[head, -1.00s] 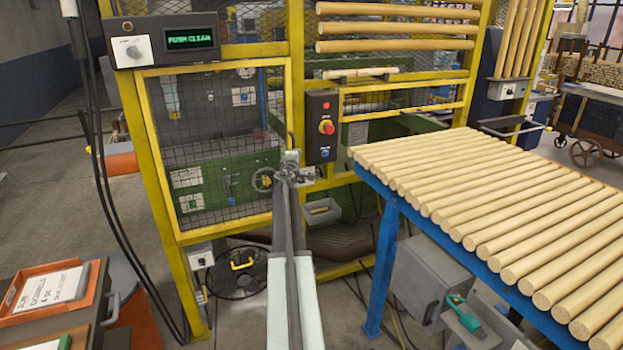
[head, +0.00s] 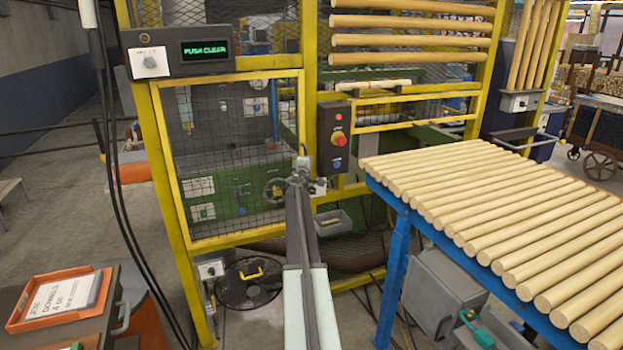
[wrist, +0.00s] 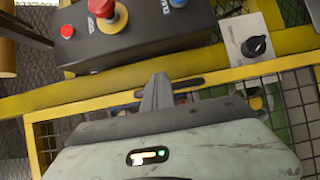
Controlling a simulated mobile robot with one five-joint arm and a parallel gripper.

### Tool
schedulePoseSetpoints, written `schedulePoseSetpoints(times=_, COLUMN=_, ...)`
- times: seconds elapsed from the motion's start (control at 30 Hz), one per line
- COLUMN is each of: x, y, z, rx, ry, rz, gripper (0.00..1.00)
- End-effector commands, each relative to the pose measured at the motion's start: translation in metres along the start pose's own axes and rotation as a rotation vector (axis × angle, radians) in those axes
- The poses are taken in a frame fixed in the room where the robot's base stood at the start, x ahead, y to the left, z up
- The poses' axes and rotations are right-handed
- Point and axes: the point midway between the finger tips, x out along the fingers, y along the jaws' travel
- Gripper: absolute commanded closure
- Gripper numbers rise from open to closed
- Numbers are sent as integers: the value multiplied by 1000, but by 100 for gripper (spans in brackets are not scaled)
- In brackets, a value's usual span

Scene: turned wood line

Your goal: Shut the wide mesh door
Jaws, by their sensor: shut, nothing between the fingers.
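The wide mesh door (head: 225,160) is a yellow frame with dark wire mesh, in the middle left of the head view. It appears close to its yellow surround; I cannot tell whether a small gap is left. My gripper (head: 302,168) is in front of the door's right edge, fingers together and empty. In the wrist view my gripper (wrist: 157,92) points at a yellow bar (wrist: 225,75), beside a dark slot or handle. I cannot tell whether the fingertips touch it. Mesh also shows in the wrist view (wrist: 292,112).
A blue rack of wooden dowels (head: 480,190) stands at the right. A bench with an orange tray (head: 50,298) is at the lower left.

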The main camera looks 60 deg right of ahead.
Motion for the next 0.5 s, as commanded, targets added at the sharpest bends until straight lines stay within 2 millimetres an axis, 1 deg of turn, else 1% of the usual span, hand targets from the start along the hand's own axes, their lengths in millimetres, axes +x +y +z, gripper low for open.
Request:
schedulePoseSetpoints(times=0.03, x=-14, y=0, z=-6, rx=1, ry=15, rz=0, gripper=100)
schedulePoseSetpoints(times=0.07, x=-19, y=0, z=-4, rx=1, ry=14, rz=0, gripper=100)
schedulePoseSetpoints(times=0.3, x=-78, y=1, z=21, rx=2, ry=6, rz=0, gripper=100)
schedulePoseSetpoints(times=0.4, x=-97, y=1, z=30, rx=2, ry=4, rz=0, gripper=100)
schedulePoseSetpoints(times=0.5, x=-109, y=1, z=36, rx=2, ry=3, rz=0, gripper=100)
